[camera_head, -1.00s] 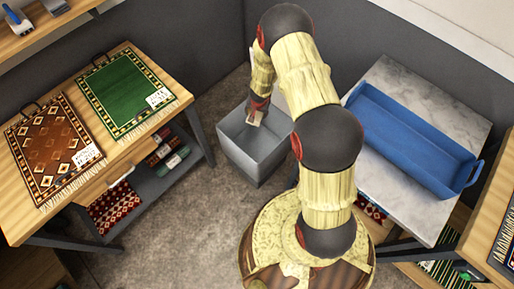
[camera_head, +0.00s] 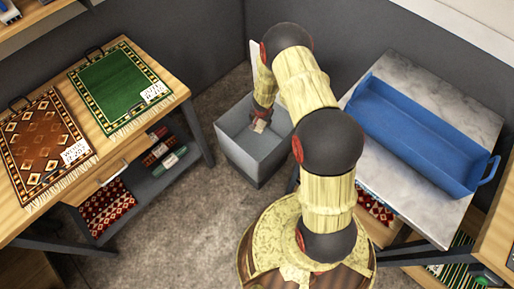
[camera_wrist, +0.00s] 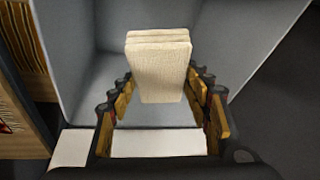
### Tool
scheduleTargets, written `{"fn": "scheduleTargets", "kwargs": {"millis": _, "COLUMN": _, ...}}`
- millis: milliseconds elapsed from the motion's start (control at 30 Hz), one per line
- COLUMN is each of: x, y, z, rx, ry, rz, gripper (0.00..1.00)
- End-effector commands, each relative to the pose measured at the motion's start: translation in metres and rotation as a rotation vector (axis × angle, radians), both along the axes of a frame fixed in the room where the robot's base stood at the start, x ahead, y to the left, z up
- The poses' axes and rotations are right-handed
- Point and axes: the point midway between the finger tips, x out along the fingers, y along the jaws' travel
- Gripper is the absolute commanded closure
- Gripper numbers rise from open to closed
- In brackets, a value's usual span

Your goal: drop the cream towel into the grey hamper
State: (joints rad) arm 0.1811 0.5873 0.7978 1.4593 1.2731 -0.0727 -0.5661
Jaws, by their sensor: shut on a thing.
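The cream towel (camera_wrist: 158,65) is a folded, layered block between the fingers of my gripper (camera_wrist: 160,95) in the wrist view. My gripper is shut on it. The grey hamper (camera_head: 245,150) is an open box on the floor. The towel and gripper appear over its opening. The hamper's walls (camera_wrist: 75,55) and floor surround the towel in the wrist view. My arm hides part of the hamper's far right side.
A wooden table at left bears a green rug (camera_head: 120,88) and a brown patterned rug (camera_head: 45,145). A marble-topped table (camera_head: 400,205) at right bears a blue tray (camera_head: 415,130). The carpet floor (camera_head: 190,220) in front of the hamper is clear.

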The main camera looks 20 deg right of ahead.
Motion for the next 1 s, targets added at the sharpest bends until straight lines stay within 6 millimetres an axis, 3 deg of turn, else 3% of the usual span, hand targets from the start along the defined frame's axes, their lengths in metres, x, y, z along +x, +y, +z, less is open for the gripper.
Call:
{"fn": "scheduleTargets", "kwargs": {"millis": 333, "x": 0.0006, "y": 0.0000, "z": -0.0041, "rx": 0.000, "ry": -0.001, "rz": 0.001, "gripper": 0.72}}
{"fn": "scheduleTargets", "kwargs": {"millis": 367, "x": 0.0005, "y": -0.0001, "z": -0.0042, "rx": 0.000, "ry": -0.001, "rz": 0.001, "gripper": 0.50}}
{"fn": "scheduleTargets", "kwargs": {"millis": 400, "x": 0.0005, "y": 0.0000, "z": -0.0043, "rx": 0.000, "ry": -0.001, "rz": 0.001, "gripper": 0.48}}
{"fn": "scheduleTargets", "kwargs": {"millis": 700, "x": 0.0002, "y": 0.0001, "z": -0.0046, "rx": 0.000, "ry": 0.000, "rz": 0.001, "gripper": 0.31}}
{"fn": "scheduleTargets", "kwargs": {"millis": 1000, "x": -0.0001, "y": 0.0001, "z": -0.0046, "rx": 0.000, "ry": 0.000, "rz": 0.001, "gripper": 0.30}}
